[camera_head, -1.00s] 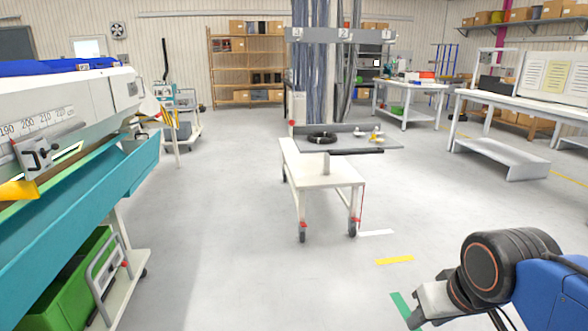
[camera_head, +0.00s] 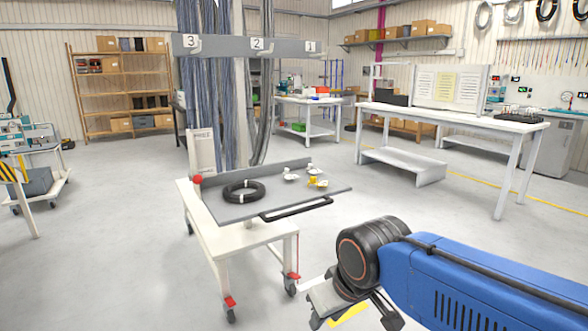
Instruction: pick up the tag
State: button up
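A small yellow item (camera_head: 317,183) and small white items (camera_head: 290,174) lie on the grey top of a cart (camera_head: 335,187). They are too small for me to tell which one is a tag. A black coiled cable (camera_head: 243,191) lies to their left on the same top. My gripper (camera_head: 353,318) is at the bottom of the view, in front of and below the cart's right side. Its fingers look spread apart, with a yellow floor strip showing between them. It is clear of the small items.
A white bench (camera_head: 450,117) is at right.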

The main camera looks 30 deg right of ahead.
aim_at(287, 175)
jog(key=i+l+z, duration=0.1)
jog(key=i+z, duration=0.7)
jog(key=z, duration=0.15)
jog(key=i+j+z, duration=0.2)
jog(key=i+z, duration=0.3)
jog(key=i+l+z, duration=0.15)
jog(key=i+z, duration=0.25)
jog(key=i, duration=0.25)
jog(key=i+z, duration=0.4)
jog(key=i, duration=0.25)
jog(key=i+l, duration=0.1)
jog(key=i, duration=0.6)
jog(key=i+l, duration=0.1)
jog(key=i, duration=0.6)
jog(key=u, duration=3.9)
